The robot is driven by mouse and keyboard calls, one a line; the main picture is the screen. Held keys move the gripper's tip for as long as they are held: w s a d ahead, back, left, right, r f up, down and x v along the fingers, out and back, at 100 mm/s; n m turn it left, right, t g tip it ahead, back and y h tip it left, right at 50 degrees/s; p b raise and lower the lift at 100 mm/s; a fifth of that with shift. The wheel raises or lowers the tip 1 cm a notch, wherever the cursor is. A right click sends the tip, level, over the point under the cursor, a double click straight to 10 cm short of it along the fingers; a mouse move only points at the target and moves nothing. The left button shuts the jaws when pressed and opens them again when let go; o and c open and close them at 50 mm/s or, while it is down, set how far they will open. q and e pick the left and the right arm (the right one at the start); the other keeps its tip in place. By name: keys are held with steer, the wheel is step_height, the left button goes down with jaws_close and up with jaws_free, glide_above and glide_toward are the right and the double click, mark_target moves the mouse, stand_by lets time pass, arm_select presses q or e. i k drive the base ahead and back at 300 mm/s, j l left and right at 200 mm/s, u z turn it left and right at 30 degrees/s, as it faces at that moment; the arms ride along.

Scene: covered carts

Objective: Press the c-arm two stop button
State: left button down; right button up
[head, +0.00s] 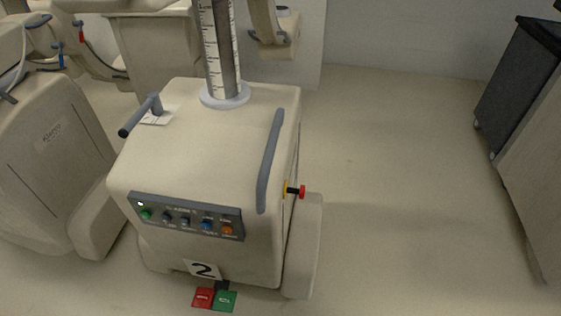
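The c-arm two unit (200,145) is a cream wheeled cart in the middle of the head view, with a "2" label (204,270) low on its front. A red stop button (302,191) on a yellow collar (286,189) sticks out from its right side, below the grey rail handle. The button's face points right, and nothing touches it. Neither of my grippers is in view.
A control panel (187,217) with several coloured buttons is on the cart's front. Red (203,298) and green (225,300) pedals lie at its foot. Another cream cart (50,165) stands close on the left. Open floor (400,180) reaches right to a dark-topped cabinet (515,95).

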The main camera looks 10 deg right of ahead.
mark_target(300, 191)
steer(key=k+j, duration=0.2)
steer(key=j, duration=0.15)
steer(key=k+j, duration=0.15)
steer(key=j, duration=0.2)
steer(key=k+j, duration=0.2)
steer(key=k+j+z, duration=0.1)
steer(key=k, duration=0.6)
steer(key=k+l, duration=0.6)
steer(key=l, duration=0.2)
steer(key=k+l, duration=0.25)
steer(key=l, duration=0.15)
steer(key=i+j+u, duration=0.1)
steer(key=i+u, duration=0.4)
steer(key=i, duration=1.15)
